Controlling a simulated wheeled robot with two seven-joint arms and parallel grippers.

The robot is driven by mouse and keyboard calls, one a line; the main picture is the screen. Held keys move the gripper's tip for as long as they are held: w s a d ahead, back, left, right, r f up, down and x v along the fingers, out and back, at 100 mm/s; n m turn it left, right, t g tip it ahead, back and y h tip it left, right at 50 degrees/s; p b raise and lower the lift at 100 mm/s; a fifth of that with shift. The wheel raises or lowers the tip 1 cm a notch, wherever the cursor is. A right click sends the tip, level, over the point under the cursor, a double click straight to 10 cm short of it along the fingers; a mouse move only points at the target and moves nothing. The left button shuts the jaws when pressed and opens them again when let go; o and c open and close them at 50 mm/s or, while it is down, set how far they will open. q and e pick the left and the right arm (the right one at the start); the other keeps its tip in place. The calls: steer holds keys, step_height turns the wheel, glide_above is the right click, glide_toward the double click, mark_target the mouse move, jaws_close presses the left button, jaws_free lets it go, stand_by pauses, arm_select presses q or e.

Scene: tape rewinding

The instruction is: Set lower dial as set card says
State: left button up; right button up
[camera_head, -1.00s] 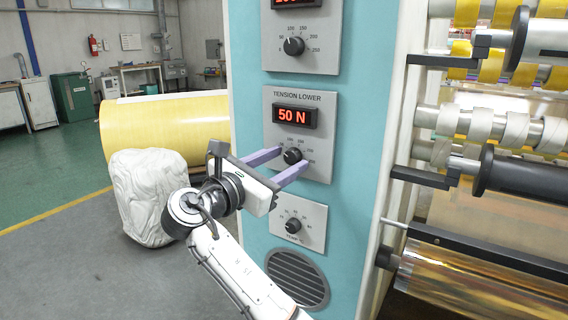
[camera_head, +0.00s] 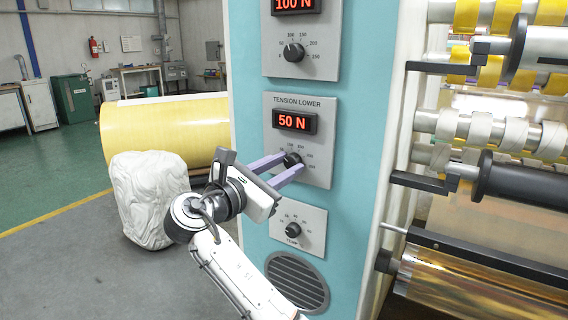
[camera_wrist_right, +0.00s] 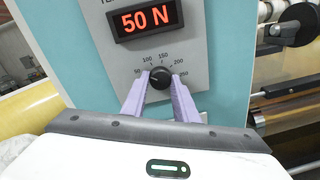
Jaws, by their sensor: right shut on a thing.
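The lower tension dial (camera_head: 292,159) is a black knob on the grey panel marked TENSION LOWER (camera_head: 318,150). Its red display (camera_head: 294,121) reads 50 N. My right gripper (camera_head: 290,162) has its two purple fingers shut on the dial, one on each side. In the right wrist view the dial (camera_wrist_right: 160,77) sits between the fingertips, with marks from 50 to 250 around it. The display (camera_wrist_right: 147,20) there also reads 50 N. The set card is not seen in these views. My left gripper is not in view.
Above is another dial (camera_head: 293,52) with a display (camera_head: 294,4) reading 100 N. Below are a TEMP dial (camera_head: 293,230) and a round vent (camera_head: 297,283). Rollers and black arms (camera_head: 420,181) stand to the right. A white covered bundle (camera_head: 148,200) stands at left.

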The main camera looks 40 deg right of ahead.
steer(key=shift+r+m+p, duration=0.1)
steer(key=shift+m+p, duration=0.35)
steer(key=shift+m, duration=0.25)
steer(key=shift+m+p, duration=0.5)
steer(key=shift+m, duration=0.6)
steer(key=shift+m+p, duration=0.3)
steer(key=shift+m, duration=1.1)
steer(key=o, duration=1.1)
steer(key=shift+c, duration=0.2)
steer(key=v, duration=1)
steer(key=shift+s, duration=0.2)
steer(key=shift+a+r, duration=0.1)
